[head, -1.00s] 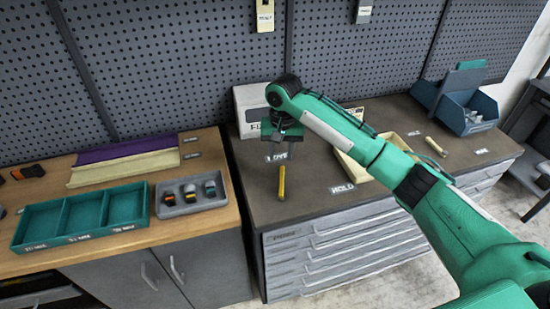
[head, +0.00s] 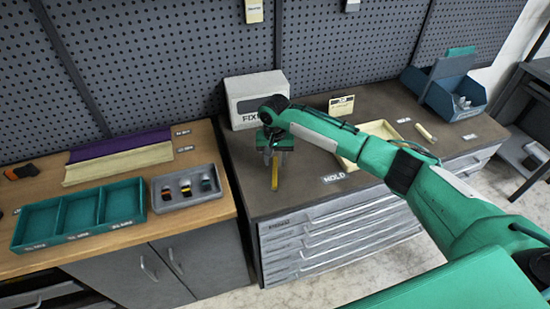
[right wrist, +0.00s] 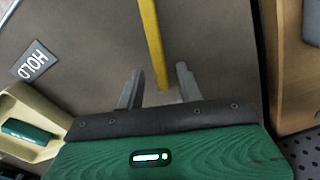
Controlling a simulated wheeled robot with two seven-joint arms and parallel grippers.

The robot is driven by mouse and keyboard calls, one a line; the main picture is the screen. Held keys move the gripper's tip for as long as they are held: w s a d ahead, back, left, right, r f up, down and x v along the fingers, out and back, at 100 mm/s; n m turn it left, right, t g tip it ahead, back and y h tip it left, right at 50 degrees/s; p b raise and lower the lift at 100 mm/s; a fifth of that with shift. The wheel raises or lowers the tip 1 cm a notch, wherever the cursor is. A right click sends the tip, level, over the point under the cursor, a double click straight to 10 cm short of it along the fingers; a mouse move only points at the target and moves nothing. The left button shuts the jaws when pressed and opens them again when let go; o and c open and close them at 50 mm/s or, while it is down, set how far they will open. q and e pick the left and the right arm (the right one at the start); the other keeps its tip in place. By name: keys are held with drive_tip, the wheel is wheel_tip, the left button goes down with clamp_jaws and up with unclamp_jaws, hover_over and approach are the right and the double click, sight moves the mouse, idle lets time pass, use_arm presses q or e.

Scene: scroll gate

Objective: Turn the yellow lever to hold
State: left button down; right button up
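The yellow lever (head: 275,174) stands out from the dark top of the grey drawer cabinet, pointing toward the front edge. It also shows in the right wrist view (right wrist: 152,42), its near end reaching between the fingers. My right gripper (head: 272,155) is over the lever's far end; in the right wrist view my right gripper (right wrist: 158,82) is open, one finger on each side of the lever, with gaps visible. A HOLD label (head: 333,177) lies to the right of the lever and also shows in the right wrist view (right wrist: 35,60). My left gripper is not in view.
A white box (head: 254,92) stands behind my right gripper. A cream tray (head: 378,128) sits to the right, partly behind my arm. A blue bin (head: 449,92) is at the far right. The wooden bench with a teal tray (head: 80,215) and grey tray (head: 205,197) is to the left.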

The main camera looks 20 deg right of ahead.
drive_tip(key=shift+f, duration=0.55)
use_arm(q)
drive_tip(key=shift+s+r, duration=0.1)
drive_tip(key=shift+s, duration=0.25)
use_arm(e)
drive_tip(key=shift+f, duration=0.1)
clamp_jaws()
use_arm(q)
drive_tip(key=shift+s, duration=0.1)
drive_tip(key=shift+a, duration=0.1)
